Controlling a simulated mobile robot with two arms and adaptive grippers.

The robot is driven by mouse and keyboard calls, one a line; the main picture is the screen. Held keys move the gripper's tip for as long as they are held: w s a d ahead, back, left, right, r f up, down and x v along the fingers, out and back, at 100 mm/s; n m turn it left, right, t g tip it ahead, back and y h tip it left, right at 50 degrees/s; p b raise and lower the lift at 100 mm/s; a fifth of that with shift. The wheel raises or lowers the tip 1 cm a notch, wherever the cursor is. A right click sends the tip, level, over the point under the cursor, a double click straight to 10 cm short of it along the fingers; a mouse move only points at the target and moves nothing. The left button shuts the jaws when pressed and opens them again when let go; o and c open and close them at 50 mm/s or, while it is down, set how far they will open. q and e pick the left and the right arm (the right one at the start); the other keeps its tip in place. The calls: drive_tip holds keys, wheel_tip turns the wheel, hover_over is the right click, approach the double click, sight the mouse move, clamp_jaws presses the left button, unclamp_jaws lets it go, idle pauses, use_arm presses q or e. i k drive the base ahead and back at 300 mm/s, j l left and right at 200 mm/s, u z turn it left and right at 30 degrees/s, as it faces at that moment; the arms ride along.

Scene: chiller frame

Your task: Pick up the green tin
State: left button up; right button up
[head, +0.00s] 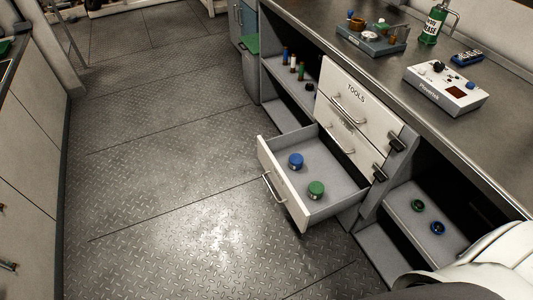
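A small green tin (316,190) stands in an open, light grey drawer (338,192), toward its front right corner. A blue tin (296,160) stands behind it to the left in the same drawer. The drawer is pulled out low under the workbench, below shut drawers, one labelled TOOLS (356,94). Neither of my grippers shows in the head view. Nothing touches the green tin except the drawer floor.
The metal floor (170,170) left of the drawer is clear. Low shelves hold several small bottles (292,64) and two ring-like items (428,217). The workbench top (290,12) carries a white device (446,88), a green bottle (433,25) and a grey tray (372,42).

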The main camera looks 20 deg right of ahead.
sight(315, 189)
drive_tip(key=z, duration=1.2)
